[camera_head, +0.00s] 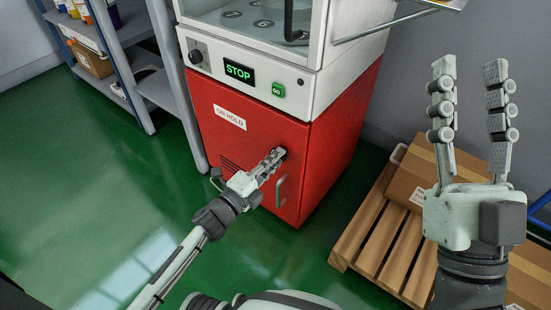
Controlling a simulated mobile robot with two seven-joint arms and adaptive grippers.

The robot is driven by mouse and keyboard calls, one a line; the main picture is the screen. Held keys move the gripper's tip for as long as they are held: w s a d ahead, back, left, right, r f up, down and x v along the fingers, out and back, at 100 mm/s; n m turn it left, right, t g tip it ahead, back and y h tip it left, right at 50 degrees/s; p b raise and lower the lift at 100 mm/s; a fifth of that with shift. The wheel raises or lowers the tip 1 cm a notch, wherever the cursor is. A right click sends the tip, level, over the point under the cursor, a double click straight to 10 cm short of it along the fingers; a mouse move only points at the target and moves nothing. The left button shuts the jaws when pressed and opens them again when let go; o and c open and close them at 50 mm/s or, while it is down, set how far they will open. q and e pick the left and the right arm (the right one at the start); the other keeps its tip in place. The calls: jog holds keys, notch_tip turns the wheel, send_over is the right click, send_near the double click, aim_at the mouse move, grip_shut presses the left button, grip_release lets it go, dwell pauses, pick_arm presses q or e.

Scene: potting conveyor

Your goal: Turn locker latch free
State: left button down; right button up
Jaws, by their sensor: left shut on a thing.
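The locker (236,150) is a red cabinet under a white machine, with an "ON HOLD" label (230,117) on its closed door. The latch (281,152) is a small dark part near the door's upper right; my gripper mostly hides it. My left gripper (276,157) is at the latch, its fingers shut on it. The latch's turn angle cannot be seen. A grey vertical door handle (281,190) is just below the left gripper's fingers. My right gripper (471,95) is raised at the right, fingers pointing up, open and empty, away from the locker.
The machine above has a dark knob (195,57), a "STOP" display (239,72) and a green button (278,91). A grey shelf (141,70) stands at the left. A wooden pallet (371,232) with cardboard boxes (408,178) is at the right. Green floor is clear at left.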

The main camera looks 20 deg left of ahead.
pick_arm(q)
jog(key=shift+w+d+r, duration=0.1)
jog(key=shift+d+r, duration=0.05)
jog(key=shift+r, duration=0.05)
jog(key=c, duration=1.6)
grip_release()
jog(key=shift+o, duration=0.2)
jog(key=shift+f, duration=0.1)
jog(key=v, duration=1.2)
